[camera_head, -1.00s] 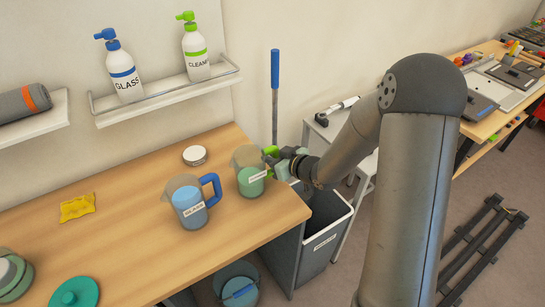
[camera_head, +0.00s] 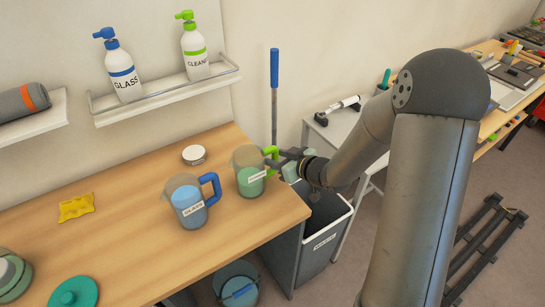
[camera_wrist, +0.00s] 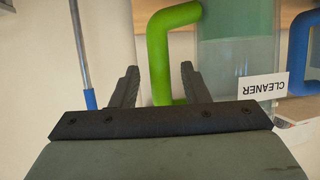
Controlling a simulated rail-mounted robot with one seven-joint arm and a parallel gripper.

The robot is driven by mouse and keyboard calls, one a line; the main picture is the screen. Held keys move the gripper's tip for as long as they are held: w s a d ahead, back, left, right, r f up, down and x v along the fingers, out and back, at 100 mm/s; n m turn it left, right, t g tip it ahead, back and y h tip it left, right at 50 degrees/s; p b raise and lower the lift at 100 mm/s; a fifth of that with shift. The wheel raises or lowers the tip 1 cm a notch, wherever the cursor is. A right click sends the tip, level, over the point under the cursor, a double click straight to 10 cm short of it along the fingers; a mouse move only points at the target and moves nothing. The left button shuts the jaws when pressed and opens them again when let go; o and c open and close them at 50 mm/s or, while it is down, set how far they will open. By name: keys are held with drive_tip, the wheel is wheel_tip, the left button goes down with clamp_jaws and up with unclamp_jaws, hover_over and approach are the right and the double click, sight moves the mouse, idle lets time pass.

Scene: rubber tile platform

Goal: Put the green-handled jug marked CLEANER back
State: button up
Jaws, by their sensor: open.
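The green-handled jug (camera_head: 250,184) stands upright on the wooden table near its right corner, with pale green liquid and a white label. In the wrist view its label reads CLEANER, upside down, on the clear jug body (camera_wrist: 225,55). The green handle (camera_head: 272,158) points right, toward my gripper (camera_head: 287,157). In the wrist view, my gripper (camera_wrist: 159,70) is open, and the lower part of the handle (camera_wrist: 158,75) shows between its two fingers, with gaps to both. Whether the fingertips reach past the handle is hard to tell.
A blue-handled jug (camera_head: 188,205) stands left of the green one. GLASS (camera_head: 122,72) and CLEANER (camera_head: 195,52) spray bottles stand on a railed shelf (camera_head: 165,92). A round white lid (camera_head: 195,155) and yellow cloth (camera_head: 76,207) lie on the table. A bin (camera_head: 325,235) stands beside the table.

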drive_tip(key=s+d+r+m+g+h, duration=0.1)
drive_tip(key=s+d+r+m+h, duration=0.15)
drive_tip(key=s+d+h, duration=0.35)
drive_tip(key=s+d+r+m+g+h, duration=0.1)
drive_tip(key=s+d+r+m+h, duration=0.15)
drive_tip(key=s+d+h, duration=0.4)
drive_tip(key=s+a+r+m+g+y, duration=0.1)
drive_tip(key=s+g, duration=0.2)
drive_tip(key=s, duration=0.5)
drive_tip(key=s+a+r+m+g+y, duration=0.1)
drive_tip(key=s+g, duration=0.3)
drive_tip(key=s, duration=0.5)
drive_tip(key=shift+s+a+r+m+g+y, duration=0.3)
drive_tip(key=shift+m+y, duration=0.2)
drive_tip(key=shift+y, duration=0.25)
